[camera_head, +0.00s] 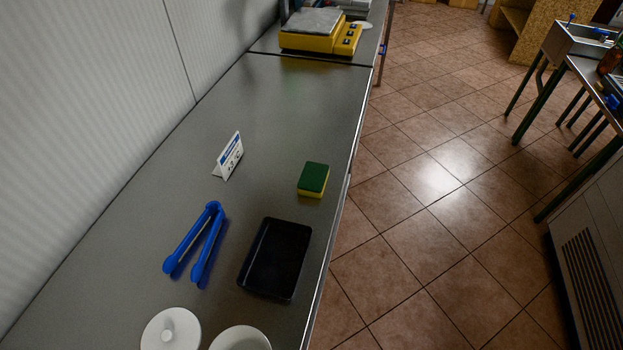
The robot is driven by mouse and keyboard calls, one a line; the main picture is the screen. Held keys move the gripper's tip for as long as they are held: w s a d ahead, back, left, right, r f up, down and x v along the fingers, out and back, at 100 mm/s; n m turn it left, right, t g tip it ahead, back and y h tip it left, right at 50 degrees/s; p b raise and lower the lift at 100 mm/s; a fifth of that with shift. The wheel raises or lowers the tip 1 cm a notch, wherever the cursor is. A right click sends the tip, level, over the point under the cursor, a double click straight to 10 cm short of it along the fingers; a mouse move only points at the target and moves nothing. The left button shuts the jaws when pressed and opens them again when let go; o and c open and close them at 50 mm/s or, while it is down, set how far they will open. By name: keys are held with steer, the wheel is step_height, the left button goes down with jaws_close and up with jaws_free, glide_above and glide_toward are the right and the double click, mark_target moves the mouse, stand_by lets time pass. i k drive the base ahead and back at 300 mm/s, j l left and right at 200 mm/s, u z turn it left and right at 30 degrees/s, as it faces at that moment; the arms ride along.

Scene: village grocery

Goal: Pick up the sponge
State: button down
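The sponge (313,180) lies on the grey counter (275,115) in the head view, near the counter's right edge. It is a small block with a dark green top and a yellow lower layer. Nothing covers it or touches it. My gripper is not in view, so its place relative to the sponge cannot be seen.
A black tray (275,259) lies just below the sponge, with blue tongs (196,243) to its left. A white sign (229,156) stands left of the sponge. A white lid (171,330) and white bowl (240,339) are at the bottom. A yellow scale (321,32) stands farther back.

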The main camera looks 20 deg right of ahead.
mark_target(313, 180)
steer(key=z, duration=4.15)
steer(key=u, duration=4.15)
steer(key=i+l, duration=0.4)
steer(key=i, duration=0.1)
